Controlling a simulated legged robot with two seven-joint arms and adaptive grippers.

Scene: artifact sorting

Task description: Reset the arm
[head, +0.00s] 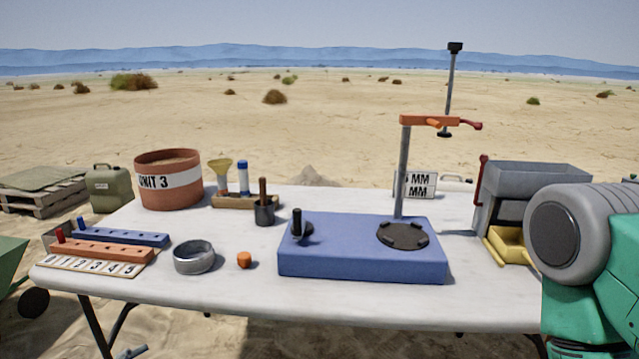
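A grey and green link of my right arm (575,240) fills the lower right edge, in front of the table's right end. Its gripper is outside the picture. No part of my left arm or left gripper shows. On the table, a blue base (360,262) carries a black knob handle (297,225) and a round dark plate (402,236). A grey post (402,170) rises behind the plate and bears an orange cross arm (428,121) with a red handle. A thin upright rod (449,90) passes through this cross arm.
The white table (220,295) holds a grey ring (194,257), an orange cap (244,260), a terracotta bucket (168,180), numbered racks (100,250), a small tool holder (264,212) and a grey bin (530,185) with a yellow tray (508,243). The table's front edge strip is clear.

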